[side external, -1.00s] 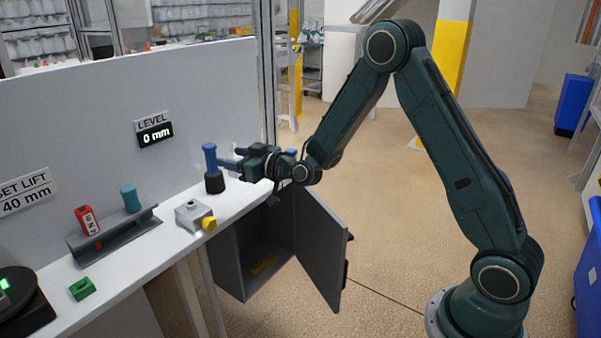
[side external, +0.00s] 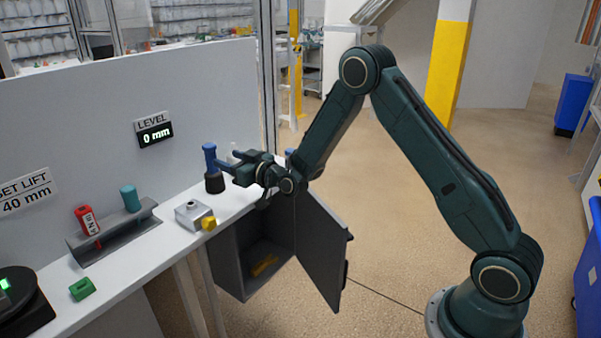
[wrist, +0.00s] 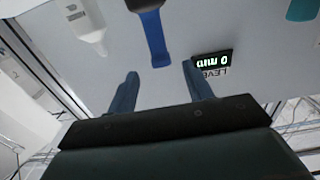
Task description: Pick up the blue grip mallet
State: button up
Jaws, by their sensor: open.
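The blue grip mallet (side external: 210,156) stands upright on the white bench, its blue handle up and its dark head (side external: 214,184) down on the surface. My gripper (side external: 228,160) is open and close to the right of the handle, with its fingers pointing at it. In the wrist view the blue handle (wrist: 152,35) appears upside down, its end showing between the two blue fingertips of my gripper (wrist: 160,73). I cannot tell whether the fingers touch the handle. Nothing is held.
A white bottle (wrist: 87,22) stands near the mallet. A grey box with a yellow knob (side external: 194,214), a grey trough (side external: 112,232) with red and teal items, and a green block (side external: 83,289) lie to the left. A grey panel (side external: 70,130) rises behind. A cabinet door (side external: 320,250) hangs open below.

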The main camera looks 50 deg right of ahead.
aim_at(206, 149)
jog(key=shift+w, duration=2.75)
jog(key=shift+w, duration=0.1)
jog(key=shift+w+r, duration=0.1)
jog(key=shift+w, duration=2.4)
grip_shut()
